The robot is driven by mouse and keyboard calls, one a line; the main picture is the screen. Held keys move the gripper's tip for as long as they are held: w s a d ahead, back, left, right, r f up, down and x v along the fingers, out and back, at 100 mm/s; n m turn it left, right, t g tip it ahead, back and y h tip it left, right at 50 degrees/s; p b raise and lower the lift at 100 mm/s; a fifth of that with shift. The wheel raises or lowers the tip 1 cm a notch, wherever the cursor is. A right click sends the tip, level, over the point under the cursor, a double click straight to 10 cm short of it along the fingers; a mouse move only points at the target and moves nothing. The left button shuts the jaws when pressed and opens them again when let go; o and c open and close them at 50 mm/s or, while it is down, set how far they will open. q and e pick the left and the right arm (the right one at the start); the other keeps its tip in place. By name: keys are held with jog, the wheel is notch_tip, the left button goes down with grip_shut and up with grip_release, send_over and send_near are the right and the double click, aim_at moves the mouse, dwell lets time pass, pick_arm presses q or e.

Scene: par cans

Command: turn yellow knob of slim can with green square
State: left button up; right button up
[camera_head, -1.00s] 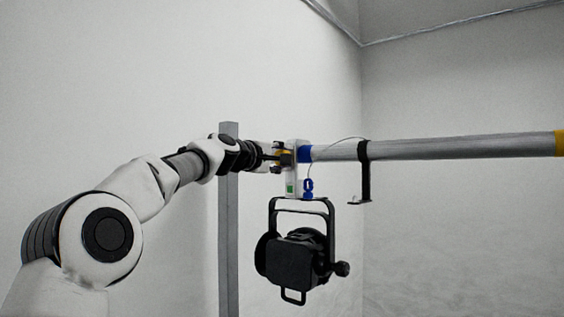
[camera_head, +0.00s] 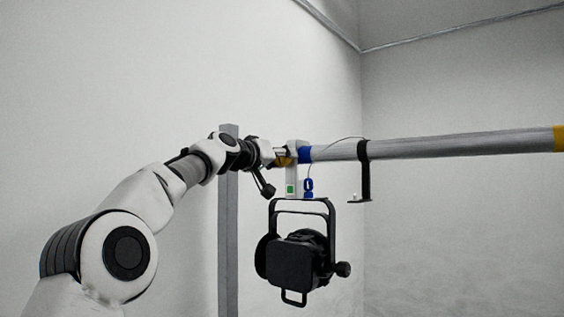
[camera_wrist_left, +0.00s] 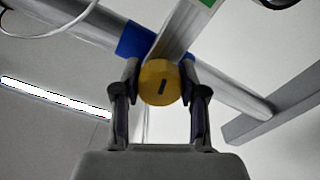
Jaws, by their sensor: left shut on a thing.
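The slim black can (camera_head: 291,262) hangs in its yoke below a pale clamp (camera_head: 291,176) on the bar. The green square (camera_head: 290,189) is low on the clamp. It also shows at the top of the left wrist view (camera_wrist_left: 208,3). The yellow knob (camera_head: 286,160) is on the clamp's left side. In the left wrist view the knob (camera_wrist_left: 161,90) sits between the two fingers, its dark mark tilted. My left gripper (camera_head: 278,160) is shut on the knob, with one dark part hanging below it. My right gripper is not in view.
A grey bar (camera_head: 450,145) with a blue band (camera_head: 304,155) runs right from the clamp. A black hook (camera_head: 364,175) and a thin cable hang on it. A grey upright post (camera_head: 228,260) stands behind my left arm. Space below right is clear.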

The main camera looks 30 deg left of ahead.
pick_arm(q)
jog(key=m, duration=0.4)
jog(key=shift+m+b, duration=0.3)
jog(key=m, duration=0.4)
jog(key=shift+m, duration=0.3)
jog(key=m, duration=0.4)
jog(key=shift+m+b, duration=0.3)
jog(key=shift+b, duration=0.1)
jog(key=m, duration=1.1)
jog(key=shift+m, duration=0.4)
jog(key=m, duration=0.3)
jog(key=shift+w+m, duration=0.1)
jog(key=shift+m, duration=0.2)
jog(key=shift+m+b, duration=0.3)
jog(key=shift+m, duration=1.6)
